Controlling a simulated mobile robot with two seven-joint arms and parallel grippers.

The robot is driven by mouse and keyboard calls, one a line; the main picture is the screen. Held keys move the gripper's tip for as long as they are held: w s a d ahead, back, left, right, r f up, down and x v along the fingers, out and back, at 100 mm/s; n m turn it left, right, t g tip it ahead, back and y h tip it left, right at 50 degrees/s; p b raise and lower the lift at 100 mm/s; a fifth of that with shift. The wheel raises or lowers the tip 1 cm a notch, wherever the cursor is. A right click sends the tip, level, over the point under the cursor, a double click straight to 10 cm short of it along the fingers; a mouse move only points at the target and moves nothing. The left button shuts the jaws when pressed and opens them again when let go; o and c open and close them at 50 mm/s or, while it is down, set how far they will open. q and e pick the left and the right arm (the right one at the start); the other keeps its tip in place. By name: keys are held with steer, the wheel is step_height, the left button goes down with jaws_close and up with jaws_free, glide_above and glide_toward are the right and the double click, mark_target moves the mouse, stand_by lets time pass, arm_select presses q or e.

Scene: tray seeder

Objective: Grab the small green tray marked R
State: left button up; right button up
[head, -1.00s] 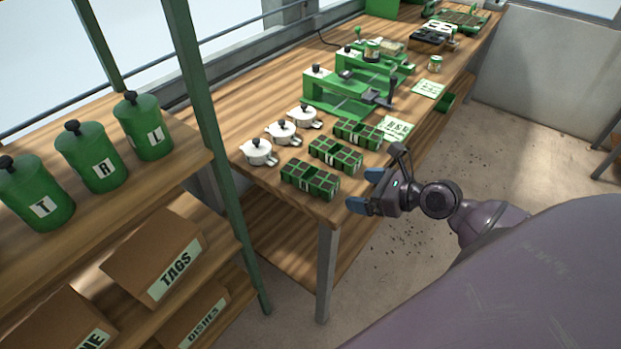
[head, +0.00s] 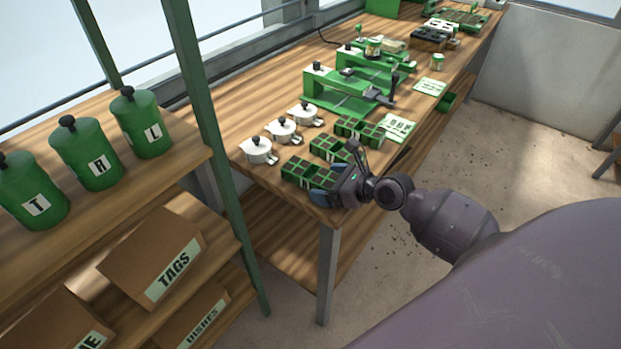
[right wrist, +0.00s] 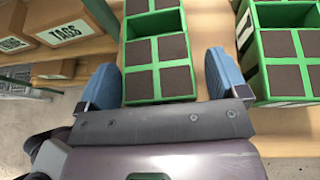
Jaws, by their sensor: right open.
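Several small green trays with dark square cells stand in a row along the table edge; no letter R is readable on any of them. My right gripper (head: 328,188) is at the nearest tray (head: 301,172) and partly hides it. In the right wrist view my open right gripper (right wrist: 164,78) has one blue finger on each side of a green tray (right wrist: 158,68), with visible gaps. A second green tray (right wrist: 286,30) stands just right of the right finger. In the head view the middle tray (head: 325,147) and far tray (head: 361,129) lie behind. My left gripper is out of view.
White lidded pots (head: 259,150) stand left of the trays. A green press (head: 340,92) and a pale card (head: 397,127) are farther back on the table. Green canisters marked T, R (head: 88,155) and L stand on the left shelf, with boxes below.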

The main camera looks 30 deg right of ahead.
steer(key=shift+w, duration=0.1)
steer(key=c, duration=1.1)
